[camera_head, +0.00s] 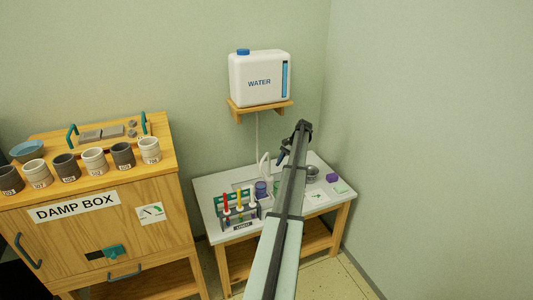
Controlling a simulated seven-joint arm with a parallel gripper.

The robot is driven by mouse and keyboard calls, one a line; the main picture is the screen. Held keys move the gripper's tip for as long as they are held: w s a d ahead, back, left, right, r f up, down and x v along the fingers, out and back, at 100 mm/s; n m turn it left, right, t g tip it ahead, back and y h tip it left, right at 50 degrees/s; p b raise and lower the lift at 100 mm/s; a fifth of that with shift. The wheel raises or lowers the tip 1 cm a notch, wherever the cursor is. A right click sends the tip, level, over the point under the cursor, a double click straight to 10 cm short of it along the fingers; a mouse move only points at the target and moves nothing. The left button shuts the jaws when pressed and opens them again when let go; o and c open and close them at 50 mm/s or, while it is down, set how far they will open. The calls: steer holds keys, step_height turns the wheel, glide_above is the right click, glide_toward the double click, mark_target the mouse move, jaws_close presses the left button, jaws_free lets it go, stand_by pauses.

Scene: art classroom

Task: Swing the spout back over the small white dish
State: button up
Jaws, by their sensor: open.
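A thin white curved spout (264,164) stands at the back of the small white-topped table (212,187), below the water tank. My arm reaches across the table from the bottom of the head view. My gripper (281,159) is small and dark, just right of the spout's upper part, and is open. I cannot tell whether it touches the spout. I cannot make out the small white dish; it may blend with the white tabletop or be hidden behind my arm.
A white water tank (259,78) sits on a wall shelf (262,110). The damp box (75,235) with several cups is left. Walls close in behind and right.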

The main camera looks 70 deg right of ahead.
mark_target(266, 155)
steer(key=w+d+r+n+g, duration=0.25)
steer(key=w+d+r, duration=0.25)
steer(key=w+r, duration=0.4)
steer(key=shift+n, duration=0.45)
steer(key=shift+a+x, duration=0.25)
steer(key=shift+x, duration=1.35)
steer(key=shift+a+x, duration=0.2)
steer(key=shift+x, duration=1.35)
steer(key=shift+r, duration=0.15)
jaws_close()
